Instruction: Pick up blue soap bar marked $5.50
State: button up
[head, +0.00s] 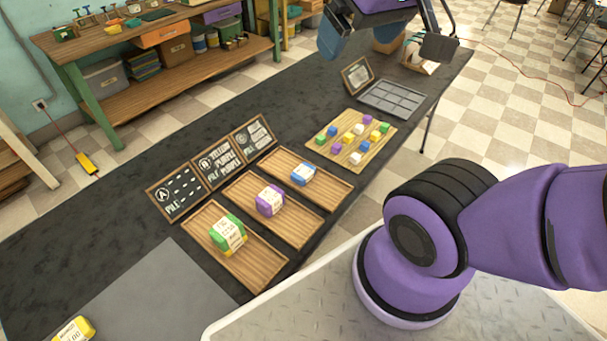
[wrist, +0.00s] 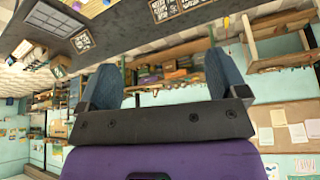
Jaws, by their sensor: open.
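A blue soap bar (head: 303,174) with a white label lies in the rightmost of three wooden trays in the head view; the price on it is too small to read. A purple soap bar (head: 270,200) lies in the middle tray, and green and yellow soap (head: 228,236) lies in the left tray. My gripper (head: 386,44) is at the top of the head view, up above the far part of the table and well away from the soap. Its two fingers stand wide apart with nothing between them, as the wrist view (wrist: 161,78) also shows.
Three chalkboard signs (head: 210,165) stand behind the trays. A board of small coloured cubes (head: 374,155), a grey compartment tray (head: 390,102) and a small framed sign (head: 357,75) are farther right. A yellow bar (head: 75,330) lies near left. The dark table (head: 110,230) is clear at left.

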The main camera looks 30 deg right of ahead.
jog(key=w+d+f+g+h, duration=0.25)
jog(key=w+f, duration=0.25)
jog(key=w, duration=0.7)
jog(key=n+g+y, duration=0.3)
jog(key=n, duration=0.1)
send_over(303, 171)
notch_tip(303, 171, down, 38)
jog(key=shift+h, duration=0.25)
jog(key=shift+f, duration=5.7)
jog(key=c, duration=0.6)
